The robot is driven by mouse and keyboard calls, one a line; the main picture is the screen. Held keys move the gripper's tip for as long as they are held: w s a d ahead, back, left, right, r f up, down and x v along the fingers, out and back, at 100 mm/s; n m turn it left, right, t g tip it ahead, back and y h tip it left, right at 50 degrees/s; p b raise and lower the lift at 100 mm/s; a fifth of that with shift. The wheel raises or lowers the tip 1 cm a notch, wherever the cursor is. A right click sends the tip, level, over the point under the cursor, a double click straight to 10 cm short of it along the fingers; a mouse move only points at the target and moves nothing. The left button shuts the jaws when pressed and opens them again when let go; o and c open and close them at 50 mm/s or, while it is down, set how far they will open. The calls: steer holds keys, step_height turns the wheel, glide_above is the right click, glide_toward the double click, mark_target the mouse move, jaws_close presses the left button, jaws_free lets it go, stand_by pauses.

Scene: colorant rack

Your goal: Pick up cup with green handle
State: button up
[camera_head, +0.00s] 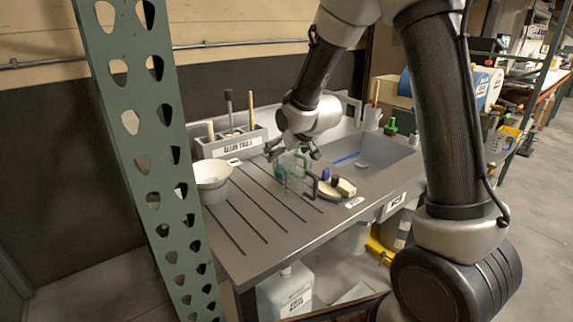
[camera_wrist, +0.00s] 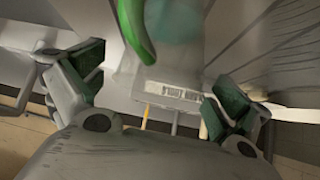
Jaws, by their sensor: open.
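The cup with the green handle (camera_wrist: 133,28) is clear; its curved green handle shows at the top of the wrist view, and its see-through wall (camera_wrist: 180,35) lies right of the handle. In the head view, the green handle (camera_head: 305,161) shows just below my gripper (camera_head: 293,153), among clear cups on the grooved drainboard. My gripper is open, with its green-padded fingers on the left and right of the wrist view (camera_wrist: 158,82). The cup is ahead of and between the fingers. I see no clear contact with it.
A clear cup with a black handle (camera_head: 311,184) stands close in front, near a dark blue object (camera_head: 325,174) and a cream block (camera_head: 345,187). White bowls (camera_head: 212,181) stand left. A labelled tool holder (camera_head: 231,144) is behind, and a sink basin (camera_head: 372,160) is right. The front-left drainboard is clear.

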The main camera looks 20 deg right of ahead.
steer(key=c, duration=1)
steer(key=shift+c, duration=0.2)
